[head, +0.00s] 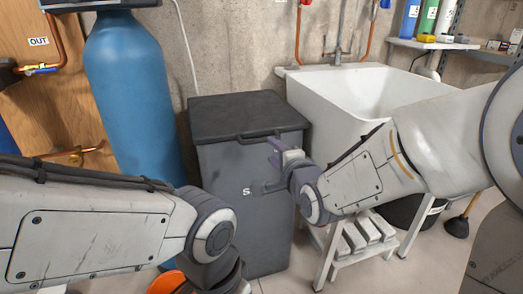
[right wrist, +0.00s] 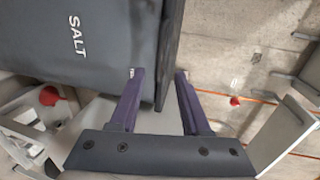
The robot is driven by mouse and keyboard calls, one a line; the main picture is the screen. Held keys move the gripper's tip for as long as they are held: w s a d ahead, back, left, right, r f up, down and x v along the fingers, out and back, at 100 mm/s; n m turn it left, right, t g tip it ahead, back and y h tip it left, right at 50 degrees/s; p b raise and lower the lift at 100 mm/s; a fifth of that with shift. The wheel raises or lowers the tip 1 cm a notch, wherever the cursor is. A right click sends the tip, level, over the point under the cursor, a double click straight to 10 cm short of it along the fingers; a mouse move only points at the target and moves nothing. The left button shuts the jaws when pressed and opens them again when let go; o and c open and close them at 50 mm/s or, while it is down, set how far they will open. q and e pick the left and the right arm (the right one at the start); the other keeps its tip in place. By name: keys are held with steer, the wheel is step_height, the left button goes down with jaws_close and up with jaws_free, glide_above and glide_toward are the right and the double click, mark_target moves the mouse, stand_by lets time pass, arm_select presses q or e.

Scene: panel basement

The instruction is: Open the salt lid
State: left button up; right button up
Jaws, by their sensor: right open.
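The salt bin (head: 225,200) is a dark grey box standing on the floor in the middle of the head view, with its lid (head: 245,113) down. A handle bar (head: 258,136) runs along the lid's front edge. My right gripper (head: 265,166) is open and empty in front of the bin, just below the handle, partly covering the bin's lettering. In the right wrist view the bin's front (right wrist: 60,35) reads SALT. The lid's edge (right wrist: 170,50) appears between the two fingers there (right wrist: 159,74); I cannot tell whether they touch it.
A blue tank (head: 130,90) stands close left of the bin. A white sink (head: 345,95) stands close right, with a low stand (head: 360,240) below it. A concrete wall (head: 230,45) rises behind. A shelf with bottles (head: 435,43) is at the far right.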

mark_target(261, 141)
steer(key=b+x, duration=0.1)
steer(key=x, duration=0.9)
steer(key=shift+b, duration=0.35)
jaws_close()
stand_by(0.9)
